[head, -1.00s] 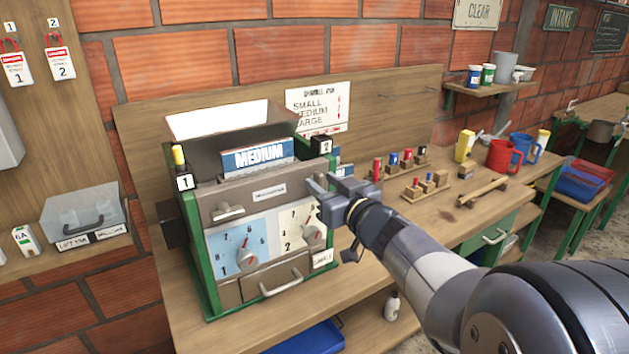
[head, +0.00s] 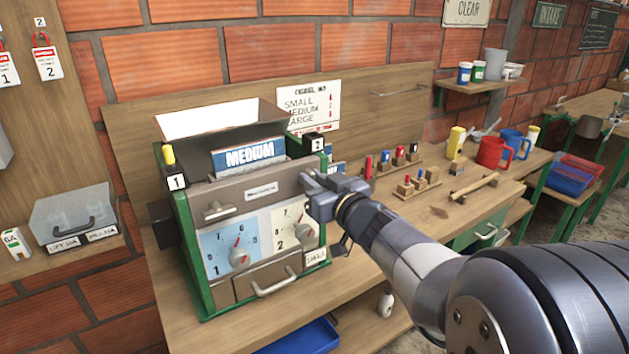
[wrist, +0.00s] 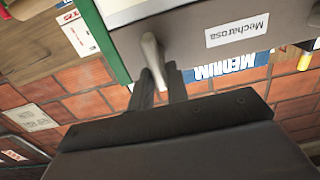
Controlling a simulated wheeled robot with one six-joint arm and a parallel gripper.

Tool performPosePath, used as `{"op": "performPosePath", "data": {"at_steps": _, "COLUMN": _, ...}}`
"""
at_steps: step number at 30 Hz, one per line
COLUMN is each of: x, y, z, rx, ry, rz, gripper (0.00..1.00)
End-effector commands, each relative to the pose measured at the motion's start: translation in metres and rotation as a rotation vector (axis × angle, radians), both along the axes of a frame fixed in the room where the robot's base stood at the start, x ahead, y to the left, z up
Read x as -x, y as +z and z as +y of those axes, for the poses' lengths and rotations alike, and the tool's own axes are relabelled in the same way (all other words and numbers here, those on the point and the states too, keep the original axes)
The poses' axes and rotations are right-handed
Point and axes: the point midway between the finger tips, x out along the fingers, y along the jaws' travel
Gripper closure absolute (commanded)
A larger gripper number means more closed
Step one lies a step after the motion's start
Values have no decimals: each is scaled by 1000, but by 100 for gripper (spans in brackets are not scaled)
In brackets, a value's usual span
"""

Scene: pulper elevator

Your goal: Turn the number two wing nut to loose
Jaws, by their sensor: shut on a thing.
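The green-framed machine (head: 187,245) stands on the bench with a grey upper front panel. The number two wing nut is the grey lever on the right of that panel; it shows in the wrist view (wrist: 152,55) between my two dark fingers. My gripper (head: 309,181) is shut on it, with the fingers along its sides in the wrist view (wrist: 160,85). In the head view my gripper mostly hides this nut. The number one wing nut (head: 217,211) sits on the left of the panel, its handle roughly level. A black block marked 2 (head: 314,144) is above my gripper.
Two dial plates, blue (head: 225,252) and cream (head: 291,228), sit below the panel, with a drawer handle (head: 274,287) under them. A blue MEDIUM sign (head: 250,157) is above. Small pegs in wooden blocks (head: 420,182) stand on the bench to the right.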

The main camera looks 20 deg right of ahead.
Motion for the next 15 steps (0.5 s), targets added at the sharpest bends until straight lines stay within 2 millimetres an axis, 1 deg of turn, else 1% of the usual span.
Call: {"op": "performPosePath", "data": {"at_steps": 15, "x": 0, "y": -2, "z": 1, "rx": 49, "ry": 0, "rz": -12, "gripper": 100}}
